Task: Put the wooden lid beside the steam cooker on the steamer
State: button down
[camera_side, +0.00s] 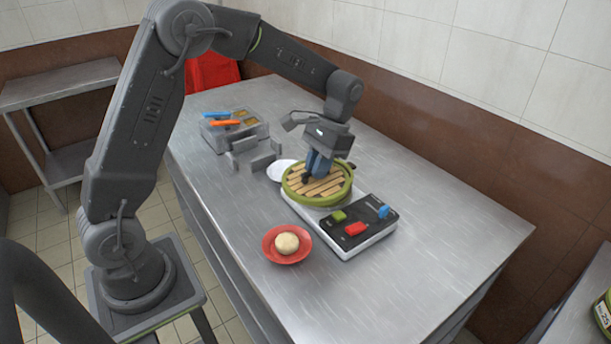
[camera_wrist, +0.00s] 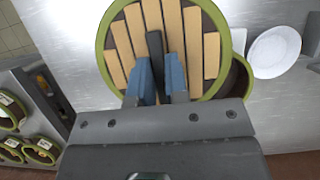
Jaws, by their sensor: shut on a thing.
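The wooden lid (camera_side: 327,187) has pale slats and a green rim. My gripper (camera_side: 311,178) is shut on its dark handle. In the wrist view the lid (camera_wrist: 201,55) fills the upper middle, with the dark handle (camera_wrist: 155,45) between the blue fingers (camera_wrist: 158,85). The steam cooker (camera_side: 374,228) has a black panel with green, red and blue buttons. The lid is over the cooker's back part. A green-rimmed round edge (camera_wrist: 238,80), seemingly the steamer, shows past the lid's right side. Most of it is hidden, and I cannot tell whether the lid touches it.
A red plate with a pale bun (camera_side: 287,242) sits left of the cooker's front. A white plate (camera_wrist: 276,52) lies close to the lid. A grey container (camera_side: 238,135) with orange and blue-handled utensils stands farther back. The table's front right is clear.

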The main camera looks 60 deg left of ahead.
notch_tip(320, 180, up, 4)
jog(key=shift+f, duration=0.2)
jog(key=w+a+n+t+h, duration=0.1)
jog(key=w+a+n+t, duration=0.25)
jog(key=a+n, duration=0.65)
jog(key=w+a+n+t, duration=0.2)
jog(key=w+a+n, duration=0.2)
jog(key=a+n, duration=0.65)
jog(key=w+a+n+t+h, duration=0.1)
jog(key=w+a+n+t, duration=0.25)
jog(key=a+n, duration=0.7)
notch_tip(320, 180, down, 8)
jog(key=w+d+f, duration=0.2)
jog(key=w, duration=0.1)
jog(key=w+d+f, duration=0.2)
jog(key=w+d, duration=0.1)
jog(key=w+d+f, duration=0.2)
jog(key=w, duration=0.1)
jog(key=shift+d+f, duration=0.1)
jog(key=shift+d, duration=0.1)
jog(key=shift+w+d+f, duration=0.2)
jog(key=shift+w+f, duration=0.1)
jog(key=shift+f, duration=0.05)
jog(key=shift+f+n, duration=0.3)
jog(key=shift+f, duration=1.55)
jog(key=shift+f, duration=0.15)
